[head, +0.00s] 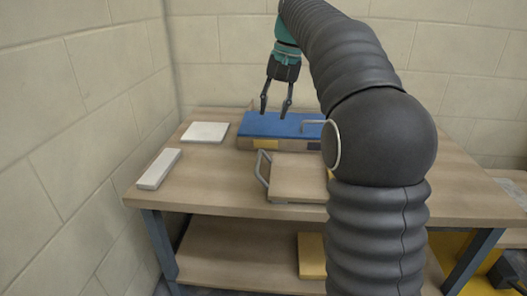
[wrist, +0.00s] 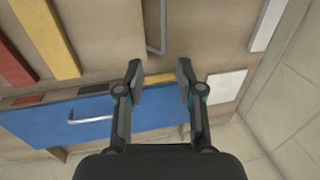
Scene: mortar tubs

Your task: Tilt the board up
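A blue board (head: 262,125) lies flat on top of a low wooden box at the back of the table. It has a grey metal handle (head: 312,122) near its right end. The blue board (wrist: 60,125) and its handle (wrist: 90,120) also show in the wrist view. A wooden board (head: 300,178) with a grey side handle (head: 262,168) lies nearer the front; that handle shows in the wrist view (wrist: 156,30). My gripper (head: 275,110) is above the left part of the blue board. It is open and empty, with its fingers (wrist: 160,72) apart.
A white tile (head: 205,132) lies to the left of the blue board, and a pale bar (head: 158,169) along the left table edge. Yellow (wrist: 48,38) and red (wrist: 14,66) bars show in the wrist view. Block walls stand behind and left. My arm hides the table's right middle.

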